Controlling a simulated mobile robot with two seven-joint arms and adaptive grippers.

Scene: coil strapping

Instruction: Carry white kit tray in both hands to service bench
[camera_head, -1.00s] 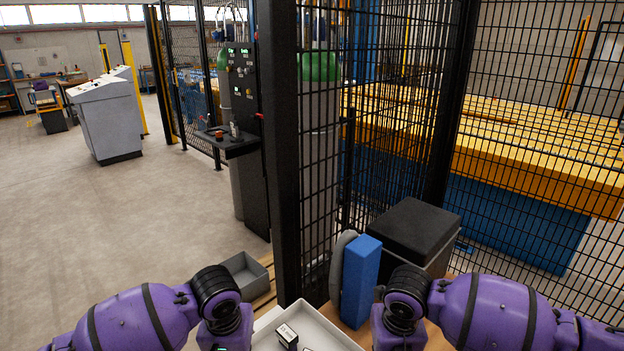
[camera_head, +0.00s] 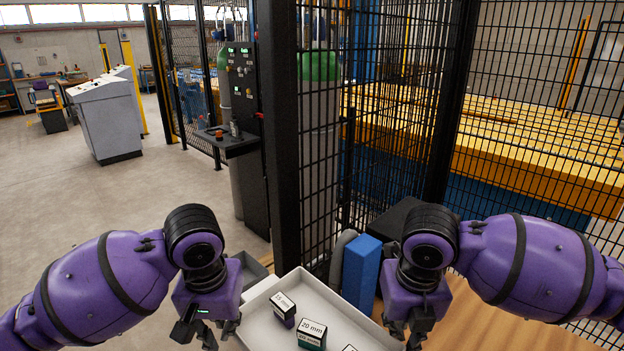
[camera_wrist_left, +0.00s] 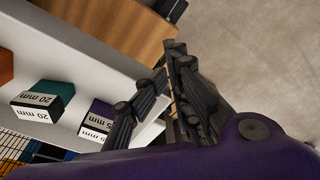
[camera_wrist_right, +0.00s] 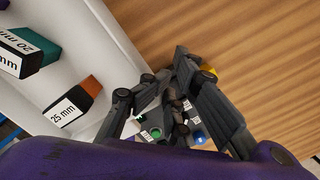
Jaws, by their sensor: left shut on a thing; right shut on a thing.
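The white kit tray (camera_head: 262,320) is at the bottom centre of the head view, held in front of me, its near part cut off. In it stand a purple box marked 15 mm (camera_head: 284,308), a teal box marked 20 mm (camera_head: 311,333) and an orange box marked 25 mm (camera_wrist_right: 75,101). My left gripper (camera_head: 208,337) is shut on the tray's left side; its fingers also show in the left wrist view (camera_wrist_left: 160,85). My right gripper (camera_head: 408,330) is shut on the right side, also in the right wrist view (camera_wrist_right: 160,88). The fingers partly hide the rims.
A wooden tabletop (camera_head: 480,318) lies below, with a blue block (camera_head: 361,268), a black box (camera_head: 397,218) and a grey bin (camera_head: 250,268). A mesh fence with a black post (camera_head: 284,130) stands close ahead. Open floor (camera_head: 70,210) lies left, with a grey console (camera_head: 108,120) beyond.

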